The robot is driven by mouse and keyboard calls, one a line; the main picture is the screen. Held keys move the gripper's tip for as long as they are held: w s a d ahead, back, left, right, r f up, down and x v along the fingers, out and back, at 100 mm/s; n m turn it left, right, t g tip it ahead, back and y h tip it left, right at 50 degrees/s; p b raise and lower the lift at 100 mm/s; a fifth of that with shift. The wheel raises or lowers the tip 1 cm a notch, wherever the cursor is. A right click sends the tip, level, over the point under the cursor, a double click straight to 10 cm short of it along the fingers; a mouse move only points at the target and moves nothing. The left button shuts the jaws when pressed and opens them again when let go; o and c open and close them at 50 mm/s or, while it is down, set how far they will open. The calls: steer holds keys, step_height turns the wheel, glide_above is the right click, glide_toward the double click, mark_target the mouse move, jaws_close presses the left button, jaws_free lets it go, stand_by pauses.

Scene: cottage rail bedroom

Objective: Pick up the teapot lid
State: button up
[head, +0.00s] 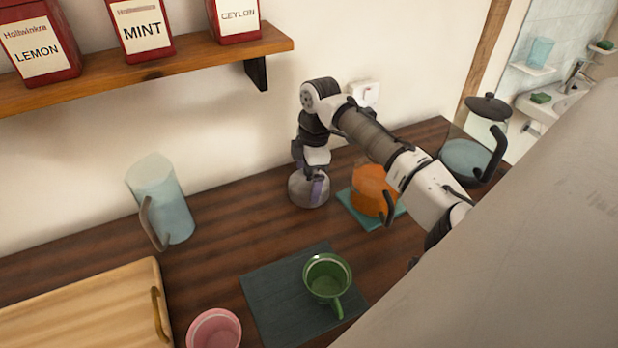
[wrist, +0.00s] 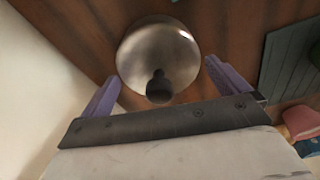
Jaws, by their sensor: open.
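A shiny grey, dome-shaped piece with a dark knob, which looks like the teapot lid (wrist: 150,45), lies on the dark wooden counter. In the head view this grey piece (head: 300,190) is partly covered by my gripper (head: 316,184). In the wrist view my gripper (wrist: 162,76) is open, with one purple finger on each side of the knob. The fingers look apart from the knob; I cannot tell whether they touch the dome. An orange pot (head: 370,187) with a black handle stands on a teal mat (head: 352,214) just to the right, partly behind my arm.
A glass kettle (head: 466,158) with a dark top stands at the right. A pale blue jug (head: 170,205) stands left. In front are a green mug (head: 326,262) on a dark mat (head: 270,290), a pink cup (head: 213,330) and a wooden tray (head: 70,310). A shelf (head: 180,66) overhangs the back left.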

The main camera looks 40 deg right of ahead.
steer(key=c, duration=0.8)
steer(key=shift+c, duration=0.2)
steer(key=shift+s+r+b, duration=0.1)
steer(key=shift+b, duration=0.3)
